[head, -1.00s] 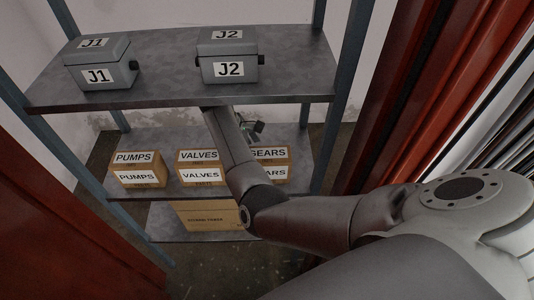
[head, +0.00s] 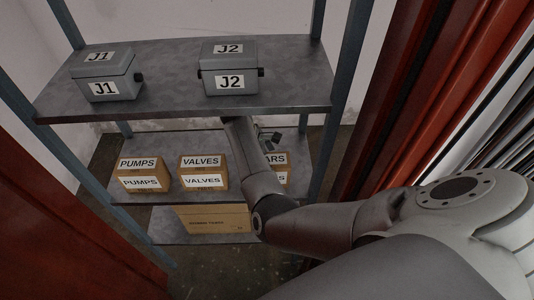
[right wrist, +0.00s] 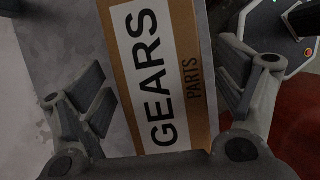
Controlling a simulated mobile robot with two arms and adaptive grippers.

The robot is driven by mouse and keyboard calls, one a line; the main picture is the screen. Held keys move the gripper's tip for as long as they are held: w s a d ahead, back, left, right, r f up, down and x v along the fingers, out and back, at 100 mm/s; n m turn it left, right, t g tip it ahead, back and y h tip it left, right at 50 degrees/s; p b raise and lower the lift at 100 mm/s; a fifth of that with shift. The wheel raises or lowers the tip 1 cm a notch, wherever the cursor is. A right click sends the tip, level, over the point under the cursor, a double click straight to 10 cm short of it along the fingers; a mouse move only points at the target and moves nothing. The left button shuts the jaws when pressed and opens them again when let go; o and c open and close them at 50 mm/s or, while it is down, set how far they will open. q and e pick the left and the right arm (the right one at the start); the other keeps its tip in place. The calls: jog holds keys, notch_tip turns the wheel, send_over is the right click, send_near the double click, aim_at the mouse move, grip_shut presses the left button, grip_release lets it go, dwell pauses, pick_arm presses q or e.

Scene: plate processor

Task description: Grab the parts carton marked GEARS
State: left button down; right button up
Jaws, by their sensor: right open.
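The GEARS carton (head: 282,168) is a brown box with white labels at the right end of the middle shelf. My right arm hides its left part in the head view. It also shows close up in the right wrist view (right wrist: 158,75), with its GEARS label facing the camera. My right gripper (right wrist: 168,90) is open, with one finger on each side of the carton in that picture; I cannot tell whether either touches it. In the head view the right gripper (head: 268,140) is small and partly hidden behind my arm. My left gripper is not in view.
The PUMPS carton (head: 138,173) and VALVES carton (head: 203,172) stand left on the same shelf. Grey boxes J1 (head: 108,75) and J2 (head: 230,70) stand on the top shelf (head: 165,90) above. A larger carton (head: 215,221) is below. Blue posts frame the shelves.

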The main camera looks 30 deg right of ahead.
jog(key=shift+f, duration=0.2)
jog(key=shift+r, duration=0.1)
grip_shut()
dwell(0.6)
